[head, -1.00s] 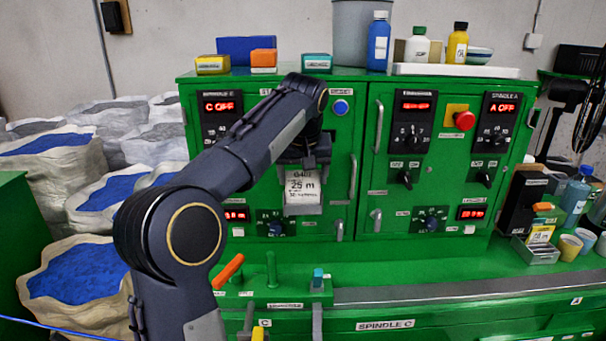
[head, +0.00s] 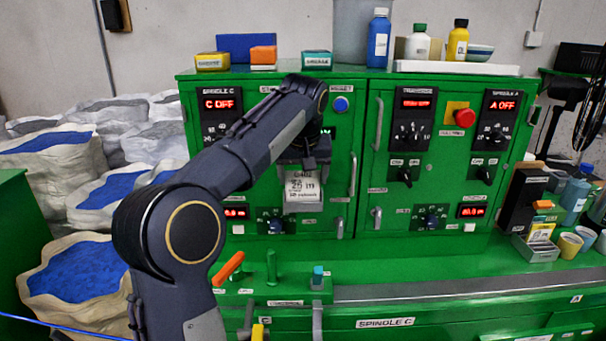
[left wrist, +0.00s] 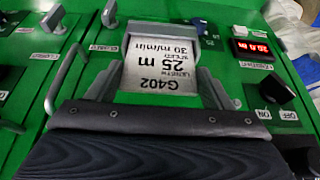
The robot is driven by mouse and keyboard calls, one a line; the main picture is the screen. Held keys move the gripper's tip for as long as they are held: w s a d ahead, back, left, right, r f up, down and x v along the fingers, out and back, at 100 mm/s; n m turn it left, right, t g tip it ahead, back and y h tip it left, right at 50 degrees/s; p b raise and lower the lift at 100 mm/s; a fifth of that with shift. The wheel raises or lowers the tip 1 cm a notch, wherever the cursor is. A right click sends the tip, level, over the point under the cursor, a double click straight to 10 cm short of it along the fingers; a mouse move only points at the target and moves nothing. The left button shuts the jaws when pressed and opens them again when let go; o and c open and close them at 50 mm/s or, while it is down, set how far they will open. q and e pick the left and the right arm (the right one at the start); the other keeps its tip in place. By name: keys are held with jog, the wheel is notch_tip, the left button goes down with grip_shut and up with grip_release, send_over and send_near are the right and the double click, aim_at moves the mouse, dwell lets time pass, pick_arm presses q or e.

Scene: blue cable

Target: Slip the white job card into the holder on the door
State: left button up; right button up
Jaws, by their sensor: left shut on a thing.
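The white job card (head: 303,184), printed "G402" and "25 m", is in front of the left green door below my left gripper (head: 303,164). My left gripper is shut on the card's upper end. In the left wrist view the card (left wrist: 160,66) appears upside down, between the grey fingers of the gripper (left wrist: 160,88). The grey metal holder (head: 303,208) on the door is at the card's lower end. In the left wrist view the holder (left wrist: 133,32) borders that end; I cannot tell how deep the card sits in it. My right gripper is not in view.
The door carries a vertical handle (head: 353,176), a blue button (head: 341,104) and a red display (head: 235,213) near the holder. A green ledge (head: 400,262) with an orange lever (head: 228,269) lies below. Bottles and boxes stand on the cabinet top.

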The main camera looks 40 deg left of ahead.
pick_arm(q)
jog(key=o, duration=1)
jog(key=shift+o, duration=0.2)
jog(key=v, duration=0.8)
jog(key=shift+p, duration=0.35)
jog(key=shift+s+f, duration=0.1)
jog(key=s+d+f+m+t+h, duration=0.1)
jog(key=s+d+f+m+h, duration=0.2)
jog(key=s+d+f, duration=0.7)
jog(key=s+d+f+m+t+h, duration=0.1)
jog(key=s+d+f+m+h, duration=0.2)
jog(key=s+d+f, duration=0.7)
jog(key=s+f, duration=0.4)
jog(key=shift+s+f+h, duration=0.25)
jog(key=shift+f+h, duration=0.05)
jog(key=shift+f, duration=0.05)
